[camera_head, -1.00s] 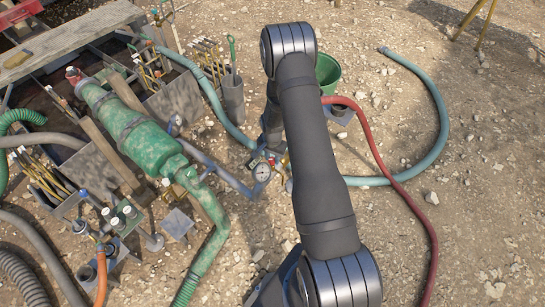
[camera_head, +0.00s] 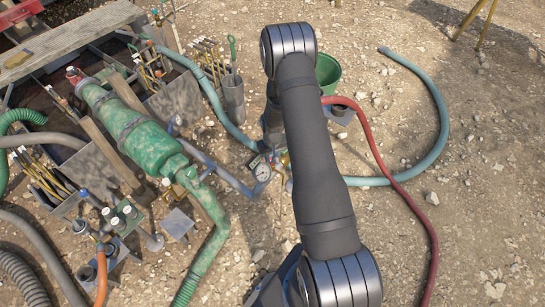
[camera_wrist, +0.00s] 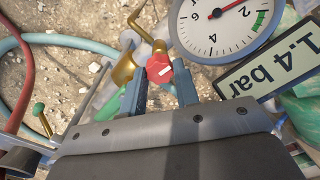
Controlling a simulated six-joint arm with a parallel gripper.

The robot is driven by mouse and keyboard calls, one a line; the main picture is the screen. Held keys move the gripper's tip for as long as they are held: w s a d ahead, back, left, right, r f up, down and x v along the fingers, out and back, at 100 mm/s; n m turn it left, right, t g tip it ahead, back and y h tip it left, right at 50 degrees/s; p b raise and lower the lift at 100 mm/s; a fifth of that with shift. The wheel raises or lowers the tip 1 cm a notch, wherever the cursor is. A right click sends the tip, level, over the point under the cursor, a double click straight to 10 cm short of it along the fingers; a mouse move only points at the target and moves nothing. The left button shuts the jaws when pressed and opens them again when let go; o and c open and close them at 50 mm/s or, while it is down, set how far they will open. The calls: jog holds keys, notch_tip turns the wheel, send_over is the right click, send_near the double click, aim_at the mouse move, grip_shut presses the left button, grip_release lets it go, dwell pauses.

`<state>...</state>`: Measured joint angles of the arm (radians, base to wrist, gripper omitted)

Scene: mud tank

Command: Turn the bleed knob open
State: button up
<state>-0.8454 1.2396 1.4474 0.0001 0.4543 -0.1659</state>
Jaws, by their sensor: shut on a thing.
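The bleed knob is a small red knob (camera_wrist: 159,69) with a pale mark on its face, on a brass fitting in the wrist view. My gripper (camera_wrist: 160,74) has one finger on each side of the knob and is shut on it. Beside it is a round pressure gauge (camera_wrist: 217,25) with a red needle and a green band. A tilted display (camera_wrist: 272,62) next to the gauge reads 1.4 bar, upside down in this view. In the head view the gauge (camera_head: 262,172) shows on the blue pipe, while my arm hides much of the gripper.
A green pump body (camera_head: 150,145) and its pipes stand at the left. A red hose (camera_head: 385,165) and a teal hose (camera_head: 440,115) curve over the gravel at the right. A green bucket (camera_head: 328,72) stands behind my arm.

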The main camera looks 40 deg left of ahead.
jog(key=shift+n, duration=0.6)
jog(key=o, duration=1)
jog(key=shift+c, duration=0.2)
jog(key=shift+s, duration=0.1)
